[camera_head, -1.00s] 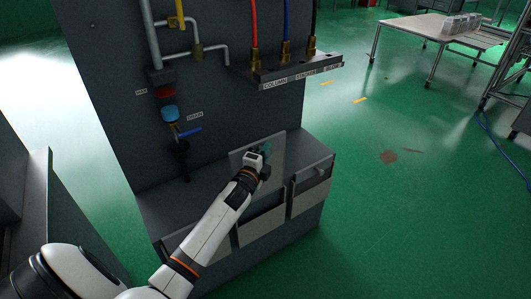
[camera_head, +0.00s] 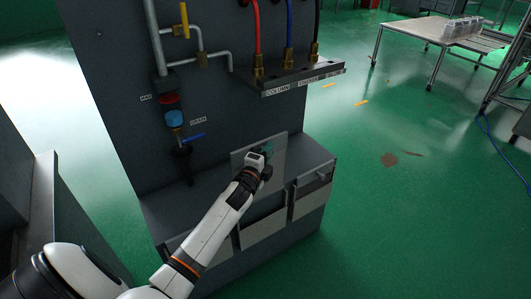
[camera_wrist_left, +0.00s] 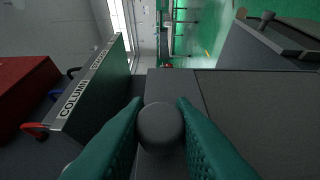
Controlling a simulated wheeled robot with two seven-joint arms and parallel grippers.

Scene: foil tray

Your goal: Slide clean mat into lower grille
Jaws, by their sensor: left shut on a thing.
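A flat grey panel (camera_head: 277,147), which looks like the mat, stands upright above the middle bay of the low housing. My left gripper (camera_head: 265,151) is at its upper part. In the left wrist view, the teal fingers (camera_wrist_left: 160,115) are shut on a round dark knob (camera_wrist_left: 160,126), with the grey panel surface (camera_wrist_left: 172,88) behind it. The lower grille is likely the housing's front, where a dark opening (camera_head: 262,205) shows above a pale middle plate (camera_head: 263,228). My forearm hides part of the left bay. I cannot tell whether the panel's lower edge touches the housing. My right gripper is out of view.
A pale front plate with a handle (camera_head: 313,198) closes the right bay. Green floor (camera_head: 400,220) is free at right; a table (camera_head: 425,30) stands farther back.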

